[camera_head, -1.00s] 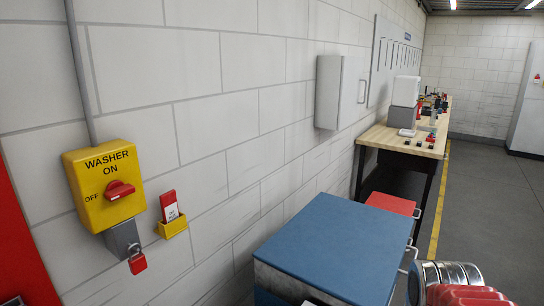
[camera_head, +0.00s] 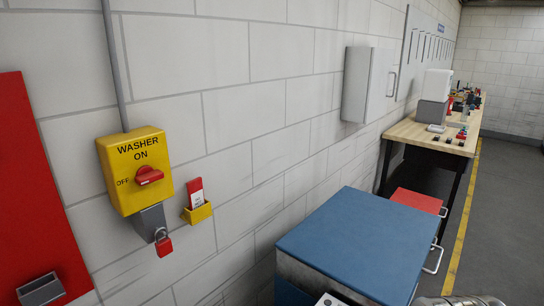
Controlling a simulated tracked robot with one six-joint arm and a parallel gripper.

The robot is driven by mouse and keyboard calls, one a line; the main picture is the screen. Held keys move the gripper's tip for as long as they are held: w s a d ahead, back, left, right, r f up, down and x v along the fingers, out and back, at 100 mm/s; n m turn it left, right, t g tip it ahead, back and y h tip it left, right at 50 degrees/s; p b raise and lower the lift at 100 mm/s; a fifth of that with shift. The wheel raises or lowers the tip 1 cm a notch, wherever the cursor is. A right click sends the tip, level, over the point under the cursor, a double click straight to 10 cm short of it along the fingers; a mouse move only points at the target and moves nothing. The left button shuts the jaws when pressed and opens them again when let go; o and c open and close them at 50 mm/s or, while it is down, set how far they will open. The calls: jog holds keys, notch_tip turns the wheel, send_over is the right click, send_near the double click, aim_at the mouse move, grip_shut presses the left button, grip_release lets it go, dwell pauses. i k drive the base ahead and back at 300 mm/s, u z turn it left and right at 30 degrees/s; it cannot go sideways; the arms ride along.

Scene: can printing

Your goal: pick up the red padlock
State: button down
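The red padlock (camera_head: 164,246) hangs by its shackle at the grey hasp (camera_head: 150,221) under the yellow "WASHER ON / OFF" switch box (camera_head: 132,172) on the wall. A red rotary handle (camera_head: 149,176) is on the box's front. To the padlock's right, a small yellow holder (camera_head: 198,213) on the wall holds a red and white tag (camera_head: 196,192). My gripper is not in view, so its state does not show.
A blue-topped cabinet (camera_head: 352,244) with a red-topped unit (camera_head: 416,200) behind it stands along the wall at right. A wooden workbench (camera_head: 428,137) is farther back. A red panel (camera_head: 38,180) is at left. Open floor lies right of the yellow line.

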aim_at(164, 247)
jog(key=u, duration=0.35)
jog(key=k, duration=0.9)
jog(key=u, duration=0.6)
jog(key=k, duration=0.45)
jog(key=z, duration=0.05)
jog(key=i, duration=1.2)
jog(key=u, duration=0.65)
jog(key=i, duration=0.5)
jog(key=u, duration=0.35)
